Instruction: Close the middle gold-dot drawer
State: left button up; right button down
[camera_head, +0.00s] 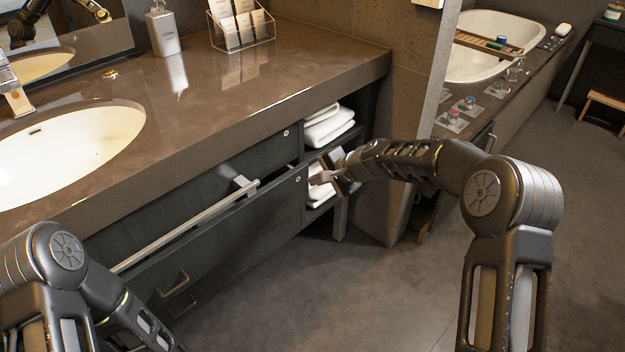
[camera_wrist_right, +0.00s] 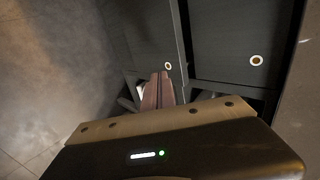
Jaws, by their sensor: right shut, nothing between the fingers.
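The middle drawer (camera_head: 230,232) is a dark front under the vanity counter, with a small gold ring dot (camera_head: 298,180) near its right end. Its front stands out past the upper front (camera_head: 235,165), so it is partly open. In the right wrist view, the middle drawer's dot (camera_wrist_right: 168,66) is just beyond my fingertips, and the upper front's dot (camera_wrist_right: 256,60) is to the right. My right gripper (camera_head: 318,178) is shut and empty, close to the drawer's right end; contact cannot be told. It also shows in the wrist view (camera_wrist_right: 158,90).
White towels (camera_head: 328,125) lie in the open shelves right of the drawers. The counter (camera_head: 225,100) overhangs above. The floor (camera_head: 290,285) in front is clear.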

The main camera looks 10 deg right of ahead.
pick_arm(q)
jog(key=shift+w+r+p, duration=0.15)
jog(key=shift+r+p, duration=0.2)
jog(key=shift+r, duration=0.15)
pick_arm(e)
jog(key=v, duration=0.9)
jog(key=shift+r, duration=0.35)
pick_arm(q)
jog(key=shift+c, duration=0.2)
pick_arm(e)
jog(key=shift+d, duration=0.1)
